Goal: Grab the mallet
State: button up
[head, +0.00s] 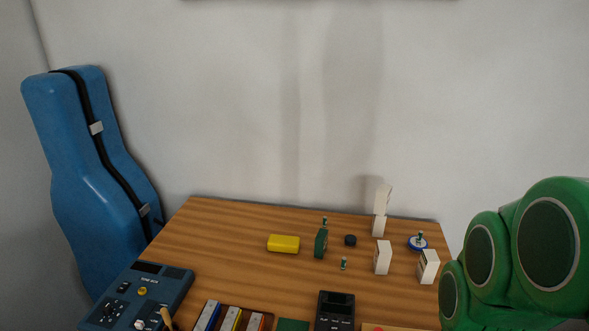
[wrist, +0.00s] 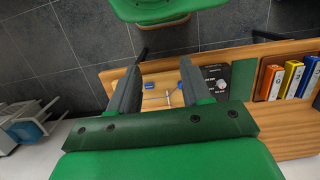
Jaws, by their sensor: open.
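No mallet shows whole in either view. In the head view a tan wooden stick (head: 167,318) with a rounded end stands at the bottom left edge beside the blue device; it may be a handle, its lower part cut off. In the wrist view my gripper (wrist: 161,74) is open, its two dark fingers apart with nothing between their tips. Beyond them, a thin pale stick (wrist: 168,97) lies near a small blue round thing (wrist: 182,85); I cannot tell whether this is the mallet.
A wooden table (head: 220,225) holds a blue device (head: 150,290), coloured bars (head: 231,319), a black device (head: 336,310), a yellow block (head: 283,243) and white boxes (head: 382,257). A blue instrument case (head: 85,190) leans at left. The table's middle is fairly clear.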

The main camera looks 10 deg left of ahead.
jog(key=m+g+y, duration=0.3)
jog(key=m+y, duration=0.6)
jog(key=y, duration=0.3)
send_over(168, 317)
jog(key=s+d, duration=0.2)
jog(key=d, duration=0.9)
notch_tip(168, 317, down, 7)
jog(key=w+a+f+m, duration=0.1)
jog(key=a+f, duration=0.1)
jog(key=f, duration=0.1)
jog(key=w+a+f+m, duration=0.1)
jog(key=a+f+m, duration=0.1)
jog(key=f, duration=0.1)
jog(key=w+a+f+m+t+y, duration=0.1)
jog(key=a+f+m, duration=0.1)
jog(key=f, duration=0.1)
jog(key=shift+w+a+f+m, duration=0.1)
jog(key=shift+a+f+m, duration=0.25)
jog(key=shift+f+m, duration=0.25)
jog(key=shift+w+x, duration=0.15)
jog(key=shift+x, duration=1.7)
jog(key=shift+w+x, duration=0.1)
jog(key=shift+x, duration=1.75)
jog(key=shift+a, duration=0.1)
grip_shut()
